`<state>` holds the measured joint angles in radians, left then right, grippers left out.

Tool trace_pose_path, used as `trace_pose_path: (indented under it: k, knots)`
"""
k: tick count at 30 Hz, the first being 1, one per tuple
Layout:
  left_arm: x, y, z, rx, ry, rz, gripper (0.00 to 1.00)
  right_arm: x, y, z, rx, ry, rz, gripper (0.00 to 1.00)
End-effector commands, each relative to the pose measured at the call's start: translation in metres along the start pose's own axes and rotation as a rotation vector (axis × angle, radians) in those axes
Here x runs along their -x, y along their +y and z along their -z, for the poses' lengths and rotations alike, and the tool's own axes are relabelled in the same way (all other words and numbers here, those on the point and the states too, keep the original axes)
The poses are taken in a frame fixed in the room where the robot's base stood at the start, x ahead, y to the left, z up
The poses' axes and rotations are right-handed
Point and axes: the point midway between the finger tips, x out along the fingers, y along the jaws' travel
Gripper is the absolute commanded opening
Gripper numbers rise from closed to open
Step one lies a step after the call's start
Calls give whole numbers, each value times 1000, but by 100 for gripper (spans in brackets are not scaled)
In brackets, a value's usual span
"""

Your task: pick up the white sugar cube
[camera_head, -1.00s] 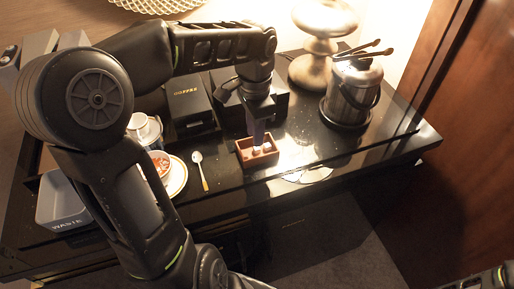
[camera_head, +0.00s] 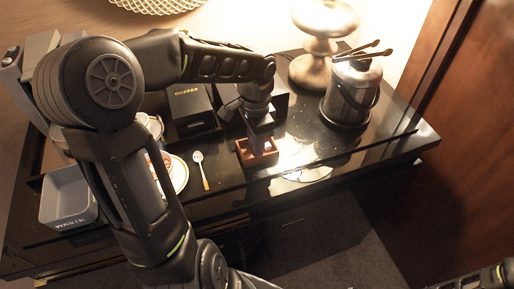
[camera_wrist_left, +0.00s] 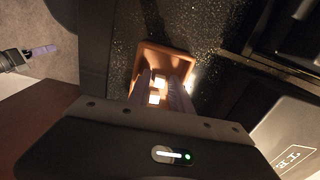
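A small brown wooden box (camera_head: 243,156) stands on the dark counter in the head view, and it also shows in the wrist view (camera_wrist_left: 180,62). Two white sugar cubes, one farther (camera_wrist_left: 159,83) and one nearer (camera_wrist_left: 154,99), show inside it in the wrist view. My left gripper (camera_head: 262,152) points down into the box, and its fingers hide much of the inside in the head view. In the wrist view its fingers (camera_wrist_left: 160,92) are apart, with the cubes showing between them. What looks like my right gripper (camera_wrist_left: 42,50) shows far off in the wrist view, its finger gap unclear.
A spoon (camera_head: 201,170) and a plate (camera_head: 179,174) lie left of the box. A black coffee box (camera_head: 190,108) stands behind. An ice bucket (camera_head: 349,95) and a lamp (camera_head: 313,68) stand at back right. A waste bin (camera_head: 67,198) is at left.

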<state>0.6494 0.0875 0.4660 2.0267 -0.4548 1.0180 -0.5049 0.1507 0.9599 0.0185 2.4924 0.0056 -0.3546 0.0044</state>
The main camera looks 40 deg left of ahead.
Motion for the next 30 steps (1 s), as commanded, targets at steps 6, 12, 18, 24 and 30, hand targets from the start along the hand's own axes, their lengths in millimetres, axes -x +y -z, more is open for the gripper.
trace_pose_path:
  k: [6, 12, 18, 24, 30]
  knots:
    - [0, 0, 0, 0, 0, 0, 25, 0, 0, 0, 0, 0, 0, 0]
    - [0, 0, 0, 0, 0, 0, 13, 0, 0, 0, 0, 0, 0, 0]
    - [0, 0, 0, 0, 0, 0, 0, 0, 0, 0, 0, 0, 0, 0]
    - [0, 0, 0, 0, 0, 0, 0, 0, 0, 0, 0, 0, 0, 0]
    - [0, 0, 0, 0, 0, 0, 0, 0, 0, 0, 0, 0, 0, 0]
